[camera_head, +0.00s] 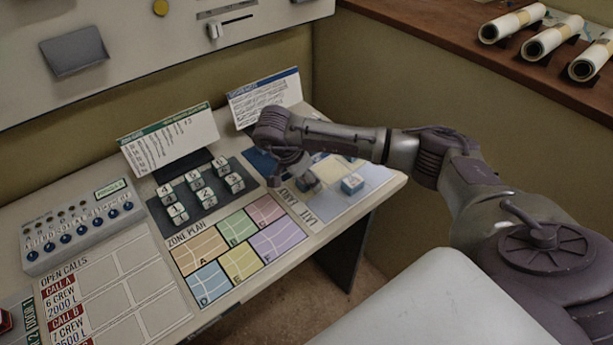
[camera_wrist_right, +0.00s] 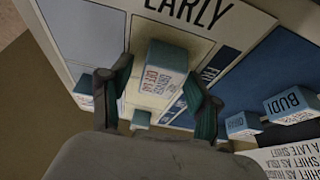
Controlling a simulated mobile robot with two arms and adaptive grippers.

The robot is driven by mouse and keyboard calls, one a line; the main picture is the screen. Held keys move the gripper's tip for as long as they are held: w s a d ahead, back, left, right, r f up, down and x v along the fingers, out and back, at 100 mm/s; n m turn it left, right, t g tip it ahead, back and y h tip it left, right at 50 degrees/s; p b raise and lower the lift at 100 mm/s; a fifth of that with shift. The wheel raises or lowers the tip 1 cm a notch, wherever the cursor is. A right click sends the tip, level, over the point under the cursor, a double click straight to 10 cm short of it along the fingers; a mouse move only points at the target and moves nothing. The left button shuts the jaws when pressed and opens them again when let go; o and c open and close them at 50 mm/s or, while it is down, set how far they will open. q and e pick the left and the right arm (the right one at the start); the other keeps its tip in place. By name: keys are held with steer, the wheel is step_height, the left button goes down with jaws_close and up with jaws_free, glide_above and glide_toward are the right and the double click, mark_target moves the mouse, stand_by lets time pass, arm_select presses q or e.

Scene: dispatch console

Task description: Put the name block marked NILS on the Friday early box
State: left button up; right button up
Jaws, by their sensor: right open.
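My right gripper (camera_head: 289,174) is over the shift board (camera_head: 335,205) at the console's right end. In the right wrist view my right gripper (camera_wrist_right: 160,78) is open, its fingers on either side of a white and blue block (camera_wrist_right: 166,66). Small print shows on one face of this block. I cannot read a name on it, nor tell whether the fingers touch it. The block is by a cream box near the EARLY label (camera_wrist_right: 188,10). A block marked BUDI (camera_wrist_right: 291,105) is at the right. No block reads NILS. My left gripper is not in view.
Another block (camera_head: 352,184) sits on the pale right part of the board. Numbered blocks (camera_head: 195,180) stand on a dark tray left of the gripper. Two upright cards (camera_head: 264,96) (camera_head: 170,138) stand behind. The zone plan (camera_head: 240,262) is clear.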

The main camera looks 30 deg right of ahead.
steer(key=shift+r, duration=0.2)
steer(key=shift+a+r, duration=0.15)
steer(key=shift+r, duration=0.1)
steer(key=v, duration=1.1)
steer(key=shift+r+b, duration=0.25)
steer(key=shift+b, duration=0.2)
steer(key=shift+f, duration=0.1)
